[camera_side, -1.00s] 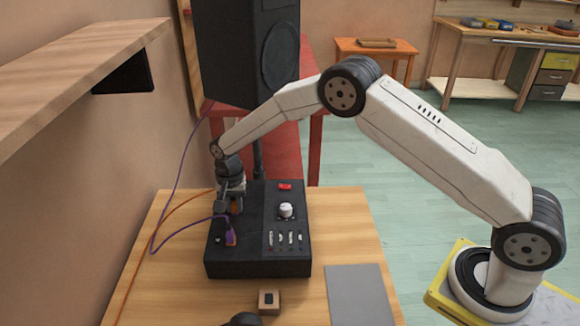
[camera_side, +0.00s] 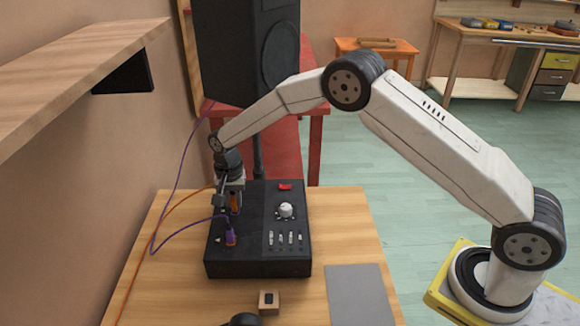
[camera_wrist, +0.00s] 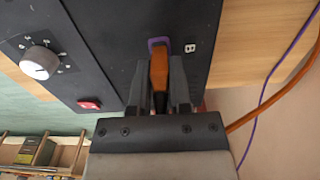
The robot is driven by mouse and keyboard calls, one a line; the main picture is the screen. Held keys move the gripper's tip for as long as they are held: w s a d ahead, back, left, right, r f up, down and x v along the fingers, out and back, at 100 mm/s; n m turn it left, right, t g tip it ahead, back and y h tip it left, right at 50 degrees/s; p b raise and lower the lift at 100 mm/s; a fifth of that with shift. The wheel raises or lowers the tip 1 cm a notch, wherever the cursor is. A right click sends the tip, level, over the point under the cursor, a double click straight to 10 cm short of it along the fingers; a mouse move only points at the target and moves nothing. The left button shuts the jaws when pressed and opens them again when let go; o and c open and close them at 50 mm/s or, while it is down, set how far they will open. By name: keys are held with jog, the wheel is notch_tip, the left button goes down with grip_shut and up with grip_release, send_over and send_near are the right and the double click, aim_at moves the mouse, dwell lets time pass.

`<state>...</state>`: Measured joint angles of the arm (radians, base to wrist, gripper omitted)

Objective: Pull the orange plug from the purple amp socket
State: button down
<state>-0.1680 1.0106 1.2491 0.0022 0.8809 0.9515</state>
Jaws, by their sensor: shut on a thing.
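The black amp box (camera_side: 258,262) sits on the wooden table. My gripper (camera_side: 230,208) points down over its back left part and is shut on the orange plug (camera_side: 236,203). In the wrist view my gripper (camera_wrist: 160,85) has a finger on each side of the orange plug (camera_wrist: 159,68). The purple socket (camera_wrist: 153,43) shows as a rim at the plug's far end, next to a label "B" (camera_wrist: 190,48). I cannot tell whether the plug's tip is still inside the socket. The orange cable (camera_wrist: 285,96) trails off to the right.
A purple plug (camera_side: 230,238) with a purple cable (camera_side: 188,228) sits in the amp's front left. A white knob (camera_side: 286,210) and red switch (camera_side: 285,187) are to the right. A small wooden block (camera_side: 268,300) and grey mat (camera_side: 358,296) lie in front. A speaker (camera_side: 245,50) stands behind.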

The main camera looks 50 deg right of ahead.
aim_at(233, 195)
jog(key=shift+r, duration=0.3)
dwell(0.4)
jog(key=shift+r, duration=1.4)
jog(key=shift+r, duration=0.1)
